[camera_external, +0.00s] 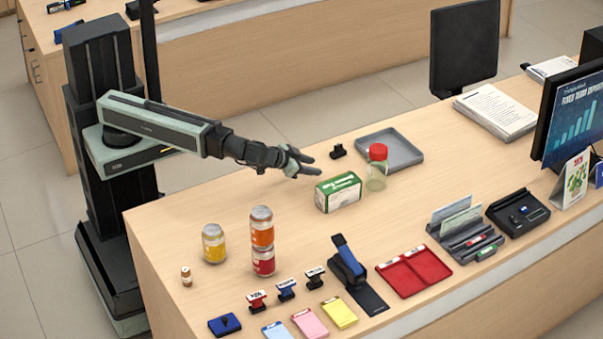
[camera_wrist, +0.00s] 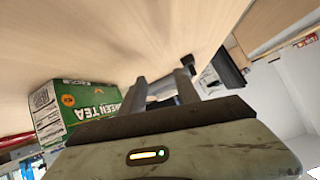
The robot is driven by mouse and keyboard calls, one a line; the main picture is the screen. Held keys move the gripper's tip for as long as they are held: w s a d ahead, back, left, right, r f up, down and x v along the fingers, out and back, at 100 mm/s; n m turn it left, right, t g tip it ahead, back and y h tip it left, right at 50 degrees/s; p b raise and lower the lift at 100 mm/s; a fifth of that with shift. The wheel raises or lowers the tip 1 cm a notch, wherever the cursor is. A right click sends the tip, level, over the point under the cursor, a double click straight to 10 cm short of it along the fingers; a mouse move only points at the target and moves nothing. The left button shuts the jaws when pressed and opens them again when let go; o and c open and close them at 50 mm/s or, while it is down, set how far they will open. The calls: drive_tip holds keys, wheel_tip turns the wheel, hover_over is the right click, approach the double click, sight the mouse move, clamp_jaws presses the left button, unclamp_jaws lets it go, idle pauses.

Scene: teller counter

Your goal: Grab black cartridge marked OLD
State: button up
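A small black object (camera_external: 338,151), possibly the cartridge, lies on the counter beside the grey tray. No OLD mark is readable on it. It seems to show in the wrist view too, as a small dark shape (camera_wrist: 190,62) just past one fingertip. My gripper (camera_external: 309,163) is just above the counter, short of the black object and to its left in the external view. Its two fingers are apart with nothing between them, as the wrist view also shows (camera_wrist: 162,88).
A green tea box (camera_external: 339,193) stands close to my gripper, in front of it. A red-lidded jar (camera_external: 377,170) stands right of the box, near the grey tray (camera_external: 403,158). Cans (camera_external: 214,244) stand nearer the front left. Bare counter lies left of the gripper.

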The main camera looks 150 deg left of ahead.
sight(335, 146)
drive_tip(key=s+a+n, duration=0.1)
drive_tip(key=a, duration=0.1)
drive_tip(key=s+a+n+y, duration=0.1)
drive_tip(key=s+a, duration=0.1)
drive_tip(key=a, duration=0.1)
drive_tip(key=s+a+r+n+g+y+b, duration=0.1)
drive_tip(key=s+a+n, duration=0.1)
drive_tip(key=shift+s+a, duration=0.25)
drive_tip(key=shift+a, duration=0.15)
drive_tip(key=shift+b+x, duration=0.5)
drive_tip(key=shift+x, duration=0.45)
drive_tip(key=b+x, duration=0.1)
drive_tip(key=x, duration=0.4)
drive_tip(key=shift+s+a+b, duration=0.15)
drive_tip(key=shift+a+b, duration=0.25)
drive_tip(key=shift+a, duration=0.05)
drive_tip(key=shift+d+r, duration=0.1)
drive_tip(key=shift+c, duration=0.6)
clamp_jaws()
